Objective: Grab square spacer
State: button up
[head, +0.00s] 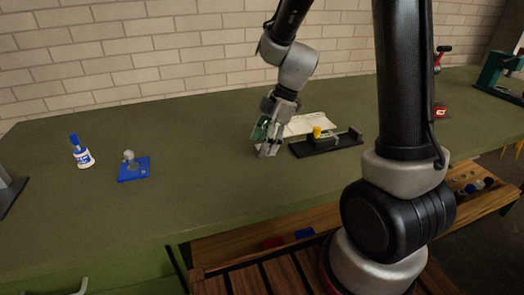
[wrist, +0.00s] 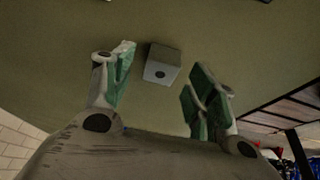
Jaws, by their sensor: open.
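In the head view my gripper (head: 267,148) is low over the bench, pointing down, and the spacer there is mostly hidden by or merged with the fingers.
A black fixture (head: 325,145) with a yellow knob stands just right of my gripper, with white paper (head: 308,124) behind it. A blue plate (head: 134,169) with a grey part and a white-and-blue bottle (head: 82,155) stand at left. The bench between is clear.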

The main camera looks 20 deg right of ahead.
jog(key=shift+a+f, duration=0.2)
jog(key=shift+f, duration=0.25)
jog(key=shift+c, duration=0.5)
jog(key=c, duration=1)
jog(key=shift+c, duration=0.2)
